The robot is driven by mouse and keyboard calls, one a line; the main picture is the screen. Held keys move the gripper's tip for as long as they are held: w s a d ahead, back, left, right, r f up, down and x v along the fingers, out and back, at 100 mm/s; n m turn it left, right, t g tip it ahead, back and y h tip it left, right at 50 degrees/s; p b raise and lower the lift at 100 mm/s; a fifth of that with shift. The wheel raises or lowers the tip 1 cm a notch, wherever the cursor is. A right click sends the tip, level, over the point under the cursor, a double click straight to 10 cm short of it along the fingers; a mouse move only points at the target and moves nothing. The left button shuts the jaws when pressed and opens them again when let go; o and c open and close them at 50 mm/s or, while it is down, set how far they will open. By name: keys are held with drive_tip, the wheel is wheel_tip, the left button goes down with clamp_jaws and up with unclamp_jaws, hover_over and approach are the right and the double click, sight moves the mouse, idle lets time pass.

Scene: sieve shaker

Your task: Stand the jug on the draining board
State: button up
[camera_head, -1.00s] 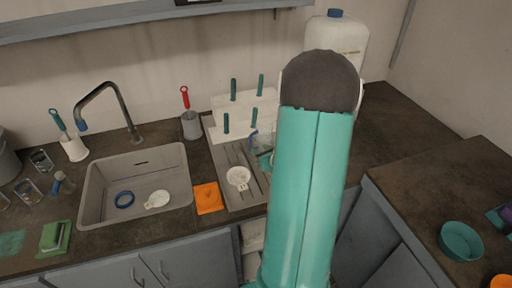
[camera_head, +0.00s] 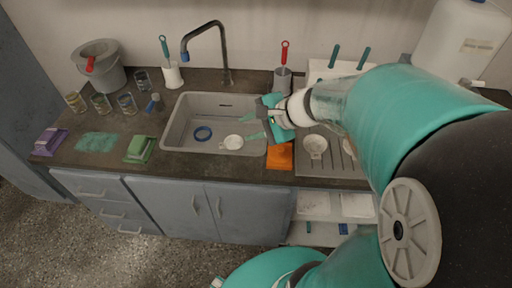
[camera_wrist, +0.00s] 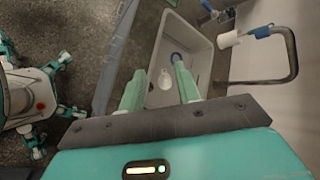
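A small white vessel with a short handle or spout (camera_head: 232,142) lies in the sink (camera_head: 180,145); it also shows in the wrist view (camera_wrist: 165,79). It looks most like the jug, though it is too small to be sure. My gripper (camera_head: 258,119) is over the sink's right side; in the wrist view (camera_wrist: 159,70) its two fingers are apart with nothing between them, and the white vessel is seen beyond them. The grey ribbed draining board (camera_head: 308,168) is right of the sink. A white piece (camera_head: 315,146) lies on it. My arm hides its right part.
A blue ring (camera_head: 203,133) lies in the sink. The tap (camera_head: 226,60) arches behind it. An orange cloth (camera_head: 280,156) lies between sink and board. A grey pot with a red-handled brush (camera_head: 283,78) and a white peg rack (camera_head: 325,70) stand behind.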

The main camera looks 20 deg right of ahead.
drive_tip(key=s+a+r+n+h, duration=0.2)
drive_tip(key=s+r+n+h, duration=0.1)
drive_tip(key=s+n, duration=0.3)
drive_tip(key=s+a+r+n+g+h, duration=0.1)
drive_tip(key=s+a+r+n+h, duration=0.1)
drive_tip(key=s+n, duration=0.4)
drive_tip(key=shift+r+n+g+h, duration=0.3)
drive_tip(key=shift+r+n+h, duration=0.45)
drive_tip(key=shift+n, duration=1.05)
drive_tip(key=shift+a+f, duration=0.1)
